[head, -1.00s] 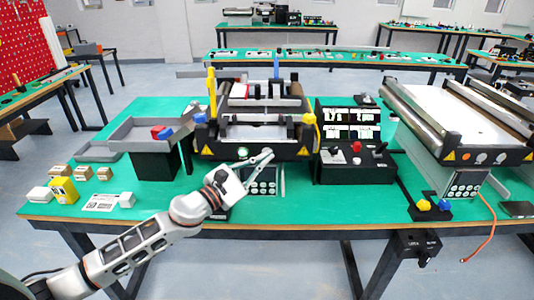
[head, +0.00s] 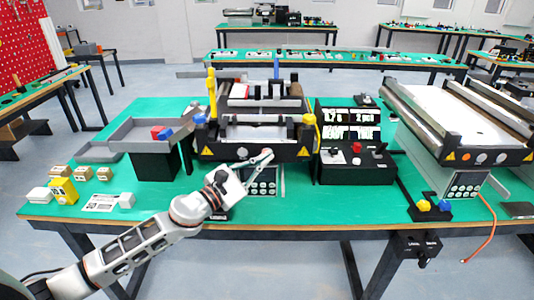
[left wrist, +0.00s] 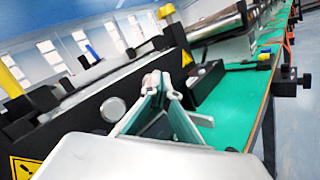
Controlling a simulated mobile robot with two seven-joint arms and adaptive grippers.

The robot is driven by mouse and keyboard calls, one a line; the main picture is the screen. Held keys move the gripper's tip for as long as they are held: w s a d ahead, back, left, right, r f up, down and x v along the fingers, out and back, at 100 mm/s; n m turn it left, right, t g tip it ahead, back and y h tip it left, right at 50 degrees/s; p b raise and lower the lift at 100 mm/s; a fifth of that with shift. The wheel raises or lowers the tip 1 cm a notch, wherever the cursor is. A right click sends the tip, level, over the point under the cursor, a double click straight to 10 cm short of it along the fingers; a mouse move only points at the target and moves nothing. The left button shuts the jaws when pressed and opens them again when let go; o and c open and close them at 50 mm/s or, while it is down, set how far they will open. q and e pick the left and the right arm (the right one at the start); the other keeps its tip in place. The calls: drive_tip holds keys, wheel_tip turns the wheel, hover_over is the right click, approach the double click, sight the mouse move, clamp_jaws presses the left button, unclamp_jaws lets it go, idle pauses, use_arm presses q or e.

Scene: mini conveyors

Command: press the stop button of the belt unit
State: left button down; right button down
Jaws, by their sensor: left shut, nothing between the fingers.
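The belt unit (head: 255,133) stands mid-table, with a dark front panel and yellow warning triangles at both ends. A round pale button (head: 243,153) shows on this panel; a round silver button (left wrist: 112,109) also shows in the left wrist view, left of the fingers. My left gripper (head: 268,156) is shut and empty, its tips at the panel, right of the pale button. The left wrist view shows the closed fingers (left wrist: 159,82) in front of the panel. They hide what lies behind the tips, so I cannot tell contact. My right gripper is not in view.
A black control box (head: 356,160) with displays and a red knob stands right of the belt unit. A grey tray (head: 135,133) on a dark stand is at the left. A larger conveyor (head: 458,118) is at the right. Small boxes lie at the front left.

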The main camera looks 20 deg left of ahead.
use_arm(q)
drive_tip(key=shift+s+d, duration=0.1)
drive_tip(key=shift+s, duration=0.45)
drive_tip(key=shift+s, duration=0.1)
drive_tip(key=s, duration=0.2)
drive_tip(key=s+d+p, duration=0.1)
drive_tip(key=s, duration=0.1)
drive_tip(key=shift+s+d, duration=0.2)
drive_tip(key=shift+s, duration=0.15)
idle(0.4)
